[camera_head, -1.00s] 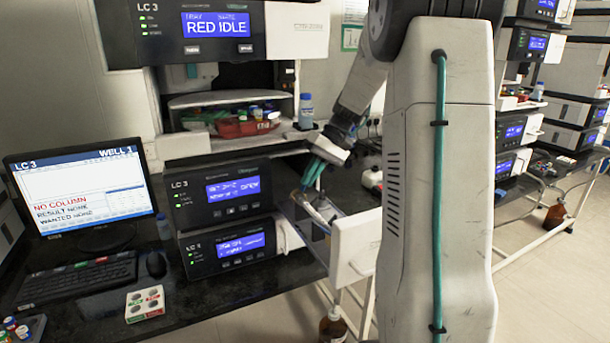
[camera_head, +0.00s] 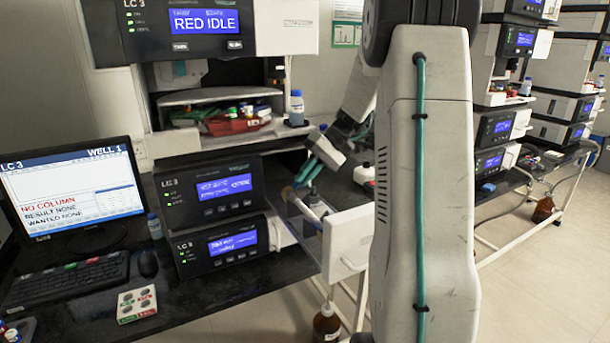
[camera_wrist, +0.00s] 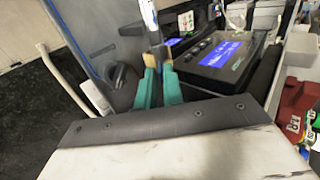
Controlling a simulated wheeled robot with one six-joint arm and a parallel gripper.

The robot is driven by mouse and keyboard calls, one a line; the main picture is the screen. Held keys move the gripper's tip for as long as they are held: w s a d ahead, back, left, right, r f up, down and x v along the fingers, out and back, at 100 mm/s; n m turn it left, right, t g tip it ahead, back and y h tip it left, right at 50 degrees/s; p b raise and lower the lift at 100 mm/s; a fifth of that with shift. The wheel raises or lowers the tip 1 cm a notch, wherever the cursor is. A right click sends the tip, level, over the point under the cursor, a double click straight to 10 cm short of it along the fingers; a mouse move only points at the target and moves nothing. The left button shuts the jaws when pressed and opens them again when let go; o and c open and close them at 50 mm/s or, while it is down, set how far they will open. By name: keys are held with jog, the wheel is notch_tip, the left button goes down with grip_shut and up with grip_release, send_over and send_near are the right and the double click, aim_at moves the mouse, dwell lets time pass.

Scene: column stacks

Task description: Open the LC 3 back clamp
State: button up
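My gripper (camera_head: 304,181), with two teal fingers, reaches down over the open compartment on the right side of the LC 3 lower units. In the wrist view the fingers (camera_wrist: 158,72) point at a small dark clamp-like part (camera_wrist: 159,56) and stand close together with a narrow gap. I cannot tell whether they touch it or which clamp it is. In the head view the fingertips and clamps are too small to make out.
The white door panel (camera_head: 346,243) stands open to the right of the LC 3 units (camera_head: 212,190). A monitor (camera_head: 72,188) reads NO COLUMN. A red tray (camera_head: 237,125) and a bottle (camera_head: 296,108) stand on the shelf above. A brown bottle (camera_head: 327,324) stands below the door.

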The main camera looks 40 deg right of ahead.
jog(key=shift+o, duration=1.3)
jog(key=v, duration=0.7)
jog(key=shift+d+r, duration=0.25)
jog(key=shift+d, duration=0.05)
